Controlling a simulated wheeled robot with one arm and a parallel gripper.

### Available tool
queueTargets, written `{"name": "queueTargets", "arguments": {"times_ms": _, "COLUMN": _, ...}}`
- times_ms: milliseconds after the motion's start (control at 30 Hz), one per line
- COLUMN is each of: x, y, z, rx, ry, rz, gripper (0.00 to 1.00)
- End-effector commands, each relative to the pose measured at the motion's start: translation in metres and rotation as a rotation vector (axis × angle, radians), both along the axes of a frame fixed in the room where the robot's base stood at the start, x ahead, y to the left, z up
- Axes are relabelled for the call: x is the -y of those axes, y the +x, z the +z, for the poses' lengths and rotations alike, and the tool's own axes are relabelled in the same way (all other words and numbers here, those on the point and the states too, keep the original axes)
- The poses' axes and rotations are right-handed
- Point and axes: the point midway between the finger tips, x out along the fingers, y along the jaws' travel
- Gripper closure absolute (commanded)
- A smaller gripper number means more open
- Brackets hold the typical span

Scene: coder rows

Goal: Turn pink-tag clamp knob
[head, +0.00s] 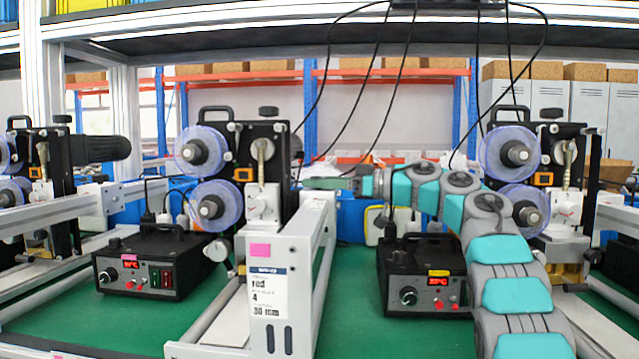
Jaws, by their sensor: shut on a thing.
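The pink-tag coder (268,150) stands left of centre, a black upright plate with two clear-purple reels. Its pink tag (260,250) is on the white front post, above a label reading "red 4 30 mm". My teal and grey arm comes up from the lower right and bends left. My gripper (312,183) is at the right side of this coder, behind the white frame's top end. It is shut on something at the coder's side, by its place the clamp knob. The fingertips and the knob are too small and covered to make out clearly.
A black control box with a pink tag (148,262) sits left of the post, and one with a yellow tag (425,275) right of it. Similar coders stand at far left (60,160) and right (550,160). Black cables hang above my arm.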

Motion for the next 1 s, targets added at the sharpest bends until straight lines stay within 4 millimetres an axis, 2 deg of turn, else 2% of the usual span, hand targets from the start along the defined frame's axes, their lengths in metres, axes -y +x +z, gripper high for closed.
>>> {"name": "queueTargets", "arguments": {"times_ms": 467, "x": -0.0003, "y": -0.0002, "z": 0.0011, "rx": 0.002, "ry": 0.001, "rz": 0.003, "gripper": 1.0}}
{"name": "queueTargets", "arguments": {"times_ms": 500, "x": -0.0003, "y": -0.0002, "z": 0.0012, "rx": 0.002, "ry": 0.001, "rz": 0.003, "gripper": 0.51}}
{"name": "queueTargets", "arguments": {"times_ms": 733, "x": -0.0001, "y": -0.0002, "z": 0.0008, "rx": 0.002, "ry": 0.0, "rz": 0.003, "gripper": 0.25}}
{"name": "queueTargets", "arguments": {"times_ms": 1000, "x": -0.0002, "y": -0.0004, "z": 0.0006, "rx": 0.001, "ry": 0.0, "rz": 0.003, "gripper": 0.23}}
